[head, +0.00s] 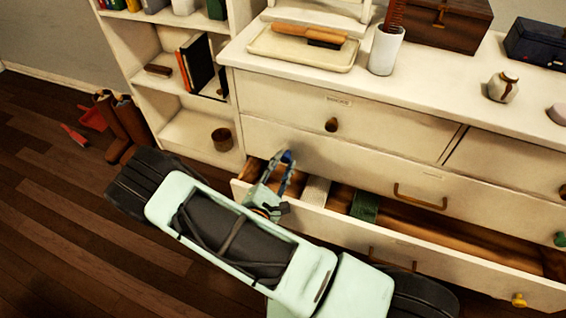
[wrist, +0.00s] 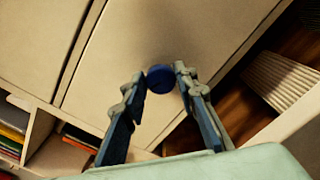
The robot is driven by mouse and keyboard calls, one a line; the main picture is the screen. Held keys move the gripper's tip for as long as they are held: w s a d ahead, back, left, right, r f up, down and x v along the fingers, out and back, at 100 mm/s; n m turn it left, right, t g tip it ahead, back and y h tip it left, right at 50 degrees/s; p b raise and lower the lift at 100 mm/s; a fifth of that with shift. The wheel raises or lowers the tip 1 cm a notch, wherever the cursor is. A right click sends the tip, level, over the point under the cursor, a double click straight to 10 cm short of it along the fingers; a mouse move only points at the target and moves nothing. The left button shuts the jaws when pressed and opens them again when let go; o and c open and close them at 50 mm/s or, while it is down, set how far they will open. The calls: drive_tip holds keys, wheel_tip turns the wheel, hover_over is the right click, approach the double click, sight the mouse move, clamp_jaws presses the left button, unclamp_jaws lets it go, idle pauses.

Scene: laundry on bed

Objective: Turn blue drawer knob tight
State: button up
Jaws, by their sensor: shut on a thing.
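The blue drawer knob (wrist: 160,78) shows in the wrist view as a round blue end on a cream drawer front (wrist: 165,40). My gripper (wrist: 161,76) has its two fingertips on either side of the knob and is shut on it. In the head view my gripper (head: 284,163) reaches the left end of the dresser front, just above an open drawer (head: 400,247). The knob is not clearly seen there, hidden by the fingers. I cannot tell how tight the knob sits.
The open drawer juts out below my gripper, holding a white ribbed cloth (head: 316,190) and a green cloth (head: 365,206). A brown knob (head: 331,124) and a brass handle (head: 420,197) are to the right.

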drive_tip(key=m, duration=0.3)
drive_tip(key=shift+f+m, duration=0.1)
drive_tip(key=shift+m, duration=0.3)
drive_tip(key=m, duration=0.3)
drive_tip(key=shift+m, duration=0.3)
drive_tip(key=m+b, duration=0.1)
drive_tip(key=m, duration=0.5)
drive_tip(key=shift+f, duration=0.1)
drive_tip(key=shift+m, duration=0.3)
drive_tip(key=o, duration=1.1)
drive_tip(key=shift+o, duration=0.2)
drive_tip(key=v, duration=0.7)
drive_tip(key=shift+s, duration=0.25)
